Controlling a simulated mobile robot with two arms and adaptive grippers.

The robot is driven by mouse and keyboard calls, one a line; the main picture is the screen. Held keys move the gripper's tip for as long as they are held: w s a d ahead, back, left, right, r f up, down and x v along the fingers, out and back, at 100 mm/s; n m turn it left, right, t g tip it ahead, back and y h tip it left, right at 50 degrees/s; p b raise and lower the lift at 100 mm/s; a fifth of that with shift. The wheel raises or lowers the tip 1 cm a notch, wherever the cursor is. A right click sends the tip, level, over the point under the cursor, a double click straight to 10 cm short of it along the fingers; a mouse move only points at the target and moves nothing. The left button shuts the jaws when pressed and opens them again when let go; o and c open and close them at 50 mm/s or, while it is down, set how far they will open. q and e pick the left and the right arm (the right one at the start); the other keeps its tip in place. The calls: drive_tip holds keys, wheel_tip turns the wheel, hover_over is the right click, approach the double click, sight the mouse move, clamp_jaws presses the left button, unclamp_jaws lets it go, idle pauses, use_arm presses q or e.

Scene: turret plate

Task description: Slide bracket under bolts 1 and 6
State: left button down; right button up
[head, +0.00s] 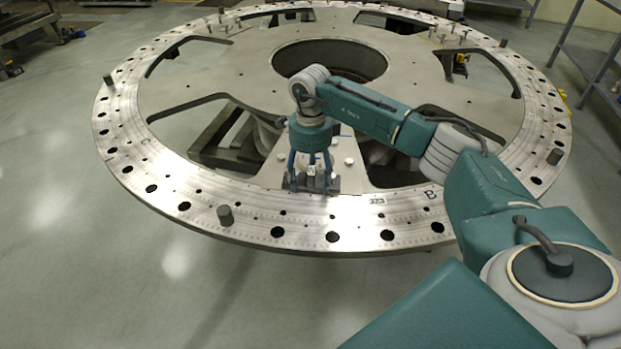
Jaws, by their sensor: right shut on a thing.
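The round metal turret plate (250,200) fills the middle of the head view, with holes around its rim. My right gripper (312,178) points down over the near part of the plate and is shut on a dark bracket (325,186). The bracket is at the plate's surface, by the inner edge of the near rim; I cannot tell whether it touches the plate. Several small light bolts (348,161) stand just behind and beside the gripper. Their numbers cannot be read, and the gripper partly hides this group. My left gripper is out of view.
The plate has a large centre hole (330,60) and wide cut-outs. More bolts (452,33) stand at the far right. A metal rack (590,60) is at right.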

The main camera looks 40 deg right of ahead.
sight(311, 172)
drive_tip(key=o, duration=1.6)
drive_tip(key=shift+d, duration=0.1)
drive_tip(key=shift+c, duration=0.2)
drive_tip(key=shift+w, duration=0.1)
drive_tip(key=shift+r+p, duration=1)
drive_tip(key=shift+r, duration=0.5)
